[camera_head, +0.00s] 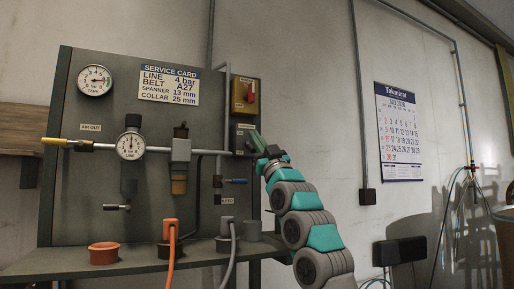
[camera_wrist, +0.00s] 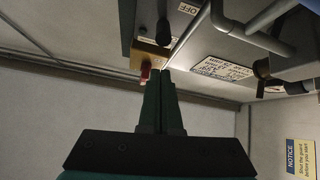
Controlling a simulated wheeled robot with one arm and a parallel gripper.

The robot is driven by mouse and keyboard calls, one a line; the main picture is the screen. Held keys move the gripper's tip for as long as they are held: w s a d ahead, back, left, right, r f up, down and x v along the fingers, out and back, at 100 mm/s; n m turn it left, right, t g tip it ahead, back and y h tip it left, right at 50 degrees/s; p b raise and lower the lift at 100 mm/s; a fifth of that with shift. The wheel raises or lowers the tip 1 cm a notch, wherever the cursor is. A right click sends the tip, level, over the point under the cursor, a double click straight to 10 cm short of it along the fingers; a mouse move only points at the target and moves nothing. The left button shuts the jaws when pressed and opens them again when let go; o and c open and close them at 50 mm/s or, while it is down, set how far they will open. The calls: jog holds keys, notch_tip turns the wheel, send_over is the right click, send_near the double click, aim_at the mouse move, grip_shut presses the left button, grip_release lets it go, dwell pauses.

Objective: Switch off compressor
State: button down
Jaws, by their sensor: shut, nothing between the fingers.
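A red switch knob (camera_head: 250,95) sits on a yellow plate (camera_head: 238,107) at the upper right of the grey panel in the head view. In the wrist view, a red part (camera_wrist: 145,72) shows on a yellow block (camera_wrist: 148,57), close to the left of my fingertips. A grey box with an "OFF" label (camera_wrist: 188,9) and a black lever (camera_wrist: 163,32) is beyond them. My gripper (camera_head: 254,136) is just below the yellow plate in the head view. In the wrist view my gripper (camera_wrist: 158,72) is shut and empty. I cannot tell whether it touches anything.
The panel carries an upper-left gauge (camera_head: 94,81), a regulator gauge (camera_head: 130,146), a service card (camera_head: 169,86) and pipes. A blue-handled valve (camera_head: 234,181) is left of my arm. Cups and hoses stand on the shelf (camera_head: 130,265). The wall to the right holds a calendar (camera_head: 397,122).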

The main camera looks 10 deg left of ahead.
jog(key=b+v, duration=0.7)
jog(key=v, duration=0.2)
jog(key=shift+s+f, duration=0.15)
jog(key=shift+f, duration=0.25)
jog(key=shift+d, duration=0.15)
dwell(0.3)
